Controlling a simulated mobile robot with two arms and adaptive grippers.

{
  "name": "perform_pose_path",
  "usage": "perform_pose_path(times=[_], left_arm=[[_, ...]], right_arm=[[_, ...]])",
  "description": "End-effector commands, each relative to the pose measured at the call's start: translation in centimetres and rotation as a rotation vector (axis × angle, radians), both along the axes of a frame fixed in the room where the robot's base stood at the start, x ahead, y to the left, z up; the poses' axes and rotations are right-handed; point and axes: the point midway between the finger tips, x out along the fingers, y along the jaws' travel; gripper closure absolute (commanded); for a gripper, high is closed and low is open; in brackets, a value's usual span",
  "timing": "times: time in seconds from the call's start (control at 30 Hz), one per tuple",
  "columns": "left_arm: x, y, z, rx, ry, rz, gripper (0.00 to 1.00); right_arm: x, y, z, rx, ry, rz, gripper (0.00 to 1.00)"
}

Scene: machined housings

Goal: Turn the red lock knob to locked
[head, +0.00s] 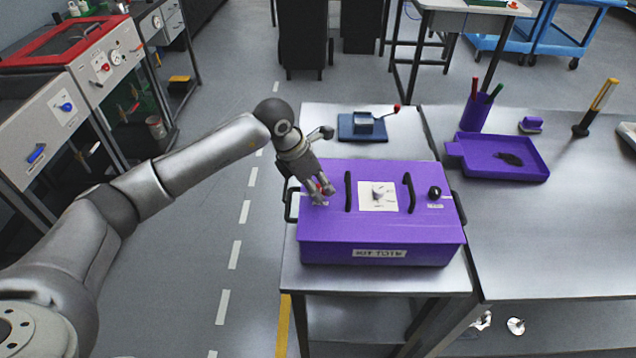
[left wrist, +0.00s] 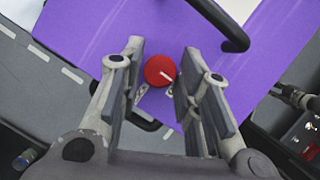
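The red lock knob (left wrist: 160,71) is a round red disc with a white pointer line, on top of the purple housing (head: 380,247). In the left wrist view it sits between the spread fingers of my left gripper (left wrist: 158,88), with a gap visible on each side. A small pale label beside the knob is partly hidden. In the head view my left gripper (head: 320,197) hangs over the left part of the housing's top and covers most of the knob. My right gripper is not seen.
A blue device (head: 363,127) stands behind. A purple tray (head: 502,160) lies on the right table.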

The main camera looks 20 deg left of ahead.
Motion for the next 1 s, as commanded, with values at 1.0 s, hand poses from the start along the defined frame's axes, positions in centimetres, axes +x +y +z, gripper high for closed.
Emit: perform_pose_path(times=[1.0], left_arm=[[0.4,0.1,-0.4,-0.001,-0.004,-0.43,0.98]], right_arm=[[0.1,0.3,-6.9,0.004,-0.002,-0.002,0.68]])
